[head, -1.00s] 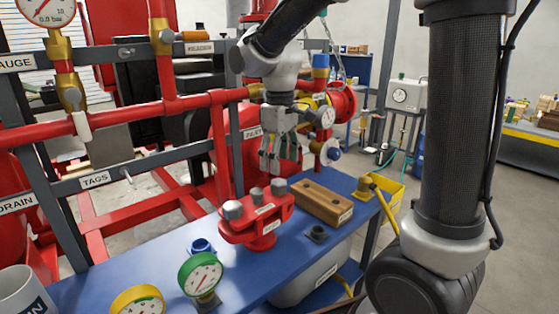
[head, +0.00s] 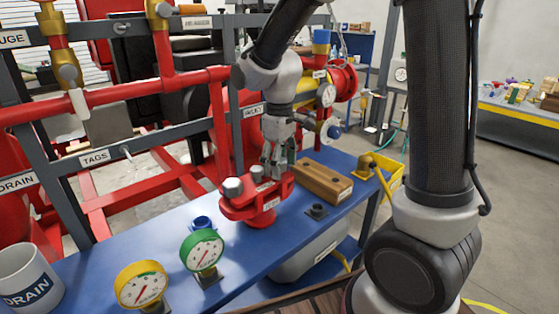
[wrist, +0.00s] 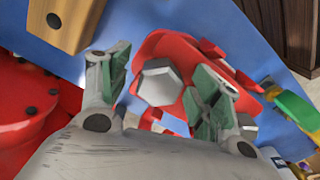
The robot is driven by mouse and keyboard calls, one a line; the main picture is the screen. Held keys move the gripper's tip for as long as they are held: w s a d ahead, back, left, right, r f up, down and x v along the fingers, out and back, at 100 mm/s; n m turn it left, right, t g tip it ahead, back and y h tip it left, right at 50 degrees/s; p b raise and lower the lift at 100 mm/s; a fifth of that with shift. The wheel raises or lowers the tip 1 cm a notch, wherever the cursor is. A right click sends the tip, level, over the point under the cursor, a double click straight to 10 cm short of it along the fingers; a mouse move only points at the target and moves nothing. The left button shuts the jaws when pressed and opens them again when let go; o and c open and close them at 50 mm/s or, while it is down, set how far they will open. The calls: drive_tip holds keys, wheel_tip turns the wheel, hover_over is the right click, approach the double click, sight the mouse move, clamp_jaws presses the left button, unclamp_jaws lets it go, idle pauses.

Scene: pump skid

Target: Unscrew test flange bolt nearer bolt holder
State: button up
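The red test flange (head: 262,203) stands on the blue bench with grey hex bolts in its top. The wooden block, apparently the bolt holder, also shows in the wrist view (wrist: 72,22).
A small black socket block (head: 317,211) sits in front of the wooden block. Green (head: 202,250) and yellow (head: 142,285) gauges and a mug (head: 28,278) stand to the left. Red pipework (head: 120,100) runs behind.

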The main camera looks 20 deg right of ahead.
drive_tip(key=c, duration=1)
drive_tip(key=o, duration=0.4)
drive_tip(key=c, duration=0.4)
drive_tip(key=shift+o, duration=0.2)
drive_tip(key=n, duration=0.7)
drive_tip(key=shift+n, duration=0.4)
drive_tip(key=n, duration=0.7)
drive_tip(key=o, duration=1.1)
